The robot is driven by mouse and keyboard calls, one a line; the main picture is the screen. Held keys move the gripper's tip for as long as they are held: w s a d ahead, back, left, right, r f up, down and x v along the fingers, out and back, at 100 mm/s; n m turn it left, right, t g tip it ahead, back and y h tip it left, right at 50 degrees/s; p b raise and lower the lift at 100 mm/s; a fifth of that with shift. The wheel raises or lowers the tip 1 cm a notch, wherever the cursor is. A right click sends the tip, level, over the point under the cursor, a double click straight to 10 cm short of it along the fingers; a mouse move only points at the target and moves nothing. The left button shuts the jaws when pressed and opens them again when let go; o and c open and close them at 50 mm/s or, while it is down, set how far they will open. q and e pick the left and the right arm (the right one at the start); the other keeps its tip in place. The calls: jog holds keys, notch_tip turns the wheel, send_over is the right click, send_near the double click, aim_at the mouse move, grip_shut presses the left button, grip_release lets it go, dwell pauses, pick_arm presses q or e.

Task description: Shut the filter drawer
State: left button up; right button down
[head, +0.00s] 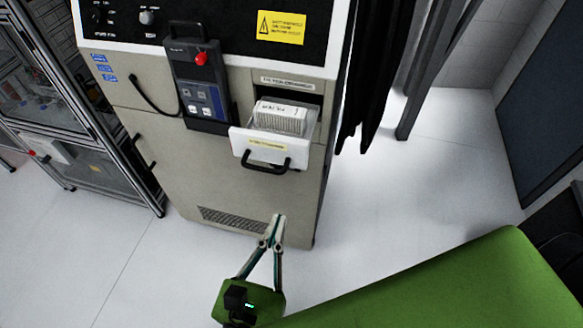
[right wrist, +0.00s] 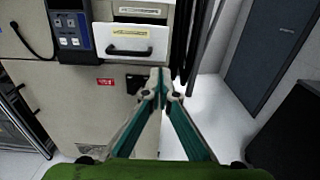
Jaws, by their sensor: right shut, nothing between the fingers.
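The filter drawer (head: 262,152) sticks out of the beige cabinet, with a white front, a yellow label and a black handle. A pleated white filter (head: 280,117) lies in it. The drawer front also shows in the right wrist view (right wrist: 124,43), above and left of my fingers. My right gripper (head: 275,222) is shut and empty, in front of the cabinet and below the drawer handle in the head view, apart from it. It also shows in the right wrist view (right wrist: 160,76). My left gripper is not in view.
A control pendant (head: 198,83) with a red button hangs just left of the drawer. The beige cabinet (head: 165,160) has a vent low down. Black curtains (head: 375,70) hang at its right side. A framed glass enclosure (head: 60,100) stands left. White floor right of the cabinet is clear.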

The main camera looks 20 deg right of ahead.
aim_at(312, 126)
jog(key=p+x, duration=0.2)
jog(key=x, duration=0.2)
jog(key=p+x, duration=0.2)
jog(key=x, duration=0.2)
jog(key=p+x, duration=0.2)
jog(key=x, duration=0.2)
jog(key=shift+w+d+r, duration=0.1)
jog(key=shift+d+r, duration=0.05)
jog(key=shift+r, duration=0.15)
jog(key=shift+w+d+f, duration=0.25)
jog(key=shift+w+d, duration=0.15)
jog(key=shift+w, duration=0.15)
jog(key=shift+w+d, duration=0.3)
jog(key=shift+w, duration=0.1)
jog(key=b+x, duration=0.5)
jog(key=x, duration=0.9)
jog(key=shift+w+d+f, duration=0.1)
jog(key=shift+w+d, duration=0.15)
jog(key=shift+w, duration=0.05)
jog(key=shift+w+d, duration=0.1)
jog(key=shift+w, duration=0.1)
jog(key=shift+r, duration=0.25)
